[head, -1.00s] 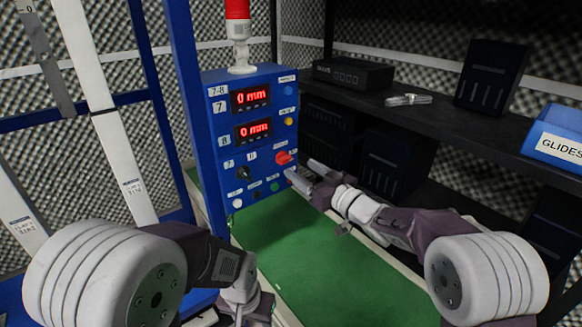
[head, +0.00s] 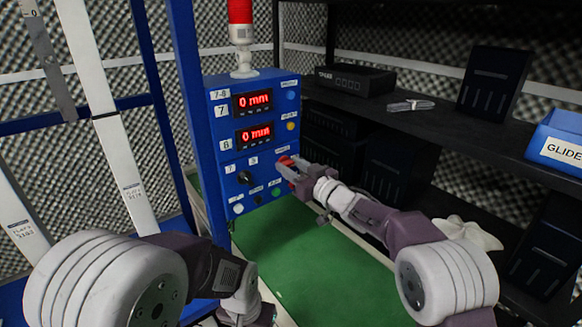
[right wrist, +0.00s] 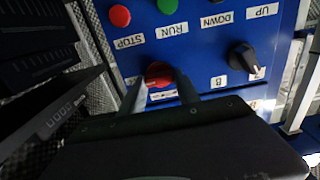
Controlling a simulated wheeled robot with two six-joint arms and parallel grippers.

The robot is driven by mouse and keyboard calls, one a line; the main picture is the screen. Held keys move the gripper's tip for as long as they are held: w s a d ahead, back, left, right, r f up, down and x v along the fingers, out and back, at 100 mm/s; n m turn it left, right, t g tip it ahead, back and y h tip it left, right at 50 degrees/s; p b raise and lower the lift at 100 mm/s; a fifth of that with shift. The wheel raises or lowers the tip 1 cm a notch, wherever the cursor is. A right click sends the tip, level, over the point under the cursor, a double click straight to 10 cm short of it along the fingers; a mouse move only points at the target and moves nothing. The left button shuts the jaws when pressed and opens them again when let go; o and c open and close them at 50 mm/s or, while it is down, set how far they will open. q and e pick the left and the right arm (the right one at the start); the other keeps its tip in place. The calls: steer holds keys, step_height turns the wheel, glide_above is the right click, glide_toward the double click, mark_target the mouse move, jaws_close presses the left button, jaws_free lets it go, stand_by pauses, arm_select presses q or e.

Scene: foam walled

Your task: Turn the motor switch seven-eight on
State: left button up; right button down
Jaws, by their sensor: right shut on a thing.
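The blue control box (head: 222,160) has two red displays reading 0 mm, marked 7 and 8. Below them are a black selector knob (head: 245,178) and a red knob (head: 285,160) near its right edge. My right gripper (head: 287,174) is shut on the red knob, which also shows between the fingers in the right wrist view (right wrist: 159,72). The fingers hide part of the knob, so its exact angle is unclear. The black knob (right wrist: 243,57) is beside it there, turned at a slant. My left arm is low in the head view; its fingers are out of frame.
Push buttons marked STOP (right wrist: 120,15), RUN (right wrist: 167,5), DOWN and UP are close to the red knob. A red beacon (head: 241,12) stands on the box. A dark shelf (head: 450,125) with boxes runs along the right. A green surface (head: 310,265) lies below.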

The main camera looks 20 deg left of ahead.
steer(key=shift+n, duration=0.3)
steer(key=n, duration=0.3)
steer(key=shift+s+f+n+b, duration=0.1)
steer(key=shift+n+b, duration=0.2)
steer(key=shift+n, duration=0.1)
steer(key=n+b, duration=0.2)
steer(key=n, duration=0.4)
steer(key=n+b, duration=0.3)
steer(key=n, duration=0.4)
steer(key=shift+a+f, duration=0.1)
steer(key=shift+f, duration=0.1)
steer(key=shift+n+b, duration=0.3)
steer(key=shift+n, duration=0.1)
steer(key=c, duration=0.9)
jaws_free()
steer(key=shift+s, duration=0.1)
